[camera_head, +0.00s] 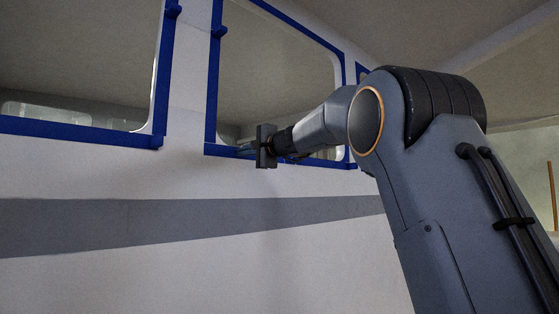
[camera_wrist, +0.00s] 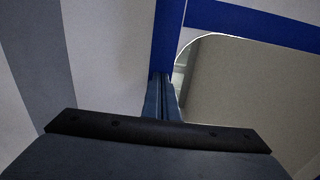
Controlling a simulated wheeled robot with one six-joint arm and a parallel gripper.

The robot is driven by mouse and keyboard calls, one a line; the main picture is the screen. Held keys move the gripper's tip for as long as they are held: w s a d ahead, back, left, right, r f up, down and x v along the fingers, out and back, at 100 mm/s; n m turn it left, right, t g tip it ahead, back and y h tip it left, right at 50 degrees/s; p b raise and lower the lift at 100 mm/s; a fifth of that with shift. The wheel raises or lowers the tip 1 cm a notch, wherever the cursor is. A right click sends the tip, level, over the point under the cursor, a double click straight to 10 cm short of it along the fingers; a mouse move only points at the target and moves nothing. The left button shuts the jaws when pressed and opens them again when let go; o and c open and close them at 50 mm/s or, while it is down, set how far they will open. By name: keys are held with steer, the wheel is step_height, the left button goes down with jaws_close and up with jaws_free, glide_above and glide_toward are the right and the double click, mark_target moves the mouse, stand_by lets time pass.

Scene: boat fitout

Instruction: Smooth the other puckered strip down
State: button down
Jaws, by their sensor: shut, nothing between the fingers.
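Blue tape strips frame the windows in the white wall. The middle window's left strip (camera_head: 212,88) has a small raised bump (camera_head: 219,31) near its top. The left window's right strip (camera_head: 164,75) has a similar bump (camera_head: 173,11). My gripper (camera_head: 241,152) is shut and empty at the left part of the middle window's lower strip (camera_head: 310,161). In the wrist view, the shut fingers (camera_wrist: 163,98) lie over the end of a blue strip (camera_wrist: 168,35) beside the rounded window corner. Whether they touch it I cannot tell. The tape under the fingers is hidden.
The left window (camera_head: 75,60) and middle window (camera_head: 275,70) show a dim interior. A grey band (camera_head: 130,225) crosses the wall below them. My arm covers the right side of the head view. The wall below the windows is clear.

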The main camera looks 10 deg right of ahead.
mark_target(226, 152)
steer(key=shift+s+a+b, duration=0.35)
steer(key=shift+a, duration=0.4)
steer(key=shift+s+a+b, duration=0.35)
steer(key=shift+a, duration=0.4)
steer(key=shift+a, duration=0.1)
steer(key=shift+s+a, duration=0.1)
steer(key=shift+a, duration=0.05)
steer(key=shift+s+b, duration=0.15)
steer(key=shift+b, duration=0.25)
steer(key=shift+a, duration=0.2)
steer(key=shift+s, duration=0.1)
